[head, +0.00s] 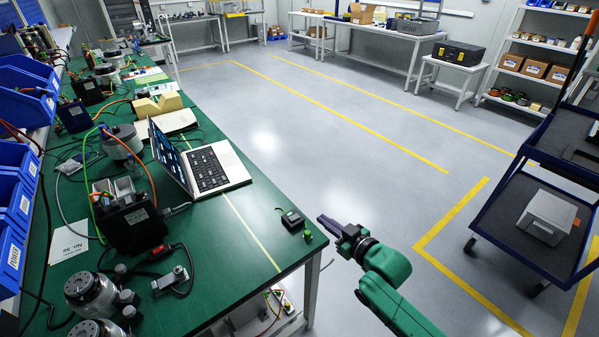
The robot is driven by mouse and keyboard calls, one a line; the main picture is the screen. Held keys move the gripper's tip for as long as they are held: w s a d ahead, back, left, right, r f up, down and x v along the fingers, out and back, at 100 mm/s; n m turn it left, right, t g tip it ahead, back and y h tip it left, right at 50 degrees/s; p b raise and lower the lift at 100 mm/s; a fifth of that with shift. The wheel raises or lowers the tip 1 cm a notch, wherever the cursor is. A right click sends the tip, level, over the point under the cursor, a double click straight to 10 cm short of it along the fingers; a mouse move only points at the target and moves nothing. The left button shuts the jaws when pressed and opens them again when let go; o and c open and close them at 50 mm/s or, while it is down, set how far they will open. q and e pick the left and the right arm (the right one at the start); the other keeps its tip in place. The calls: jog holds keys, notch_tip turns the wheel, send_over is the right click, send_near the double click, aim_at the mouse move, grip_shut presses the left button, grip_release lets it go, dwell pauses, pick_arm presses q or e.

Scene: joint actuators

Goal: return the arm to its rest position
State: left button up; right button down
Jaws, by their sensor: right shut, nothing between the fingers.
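My right arm (388,270) is green and comes in from the bottom right. My right gripper (327,222) is dark, shut and empty. It points left over the open floor, just off the right edge of the green workbench (235,275). A small black block (291,218) and a small green part (308,235) lie on the bench corner, close to the fingertips in the picture but apart from them. My left gripper is not in view.
An open laptop (208,167), actuators (90,293), a black box (130,222) and cables crowd the bench. Blue bins (12,190) line its left side. A dark blue cart (500,235) with a grey box (547,216) stands at right. The floor between is clear.

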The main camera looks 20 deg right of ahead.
jog(key=s+d+f+m+g+h, duration=0.1)
jog(key=s+f+m+g+h, duration=0.3)
jog(key=s, duration=0.6)
jog(key=s+d+f+n+g+h, duration=0.1)
jog(key=s+g, duration=0.5)
jog(key=s, duration=0.5)
jog(key=s+f+g, duration=0.1)
jog(key=s+f, duration=0.1)
jog(key=f, duration=1.1)
jog(key=s+f+g, duration=0.1)
jog(key=s+f, duration=0.2)
jog(key=f, duration=1)
jog(key=s+d+f+g, duration=0.1)
jog(key=s+d+f, duration=0.2)
jog(key=s+f, duration=0.9)
jog(key=s, duration=0.2)
jog(key=shift+s+d, duration=0.15)
jog(key=shift+s, duration=0.25)
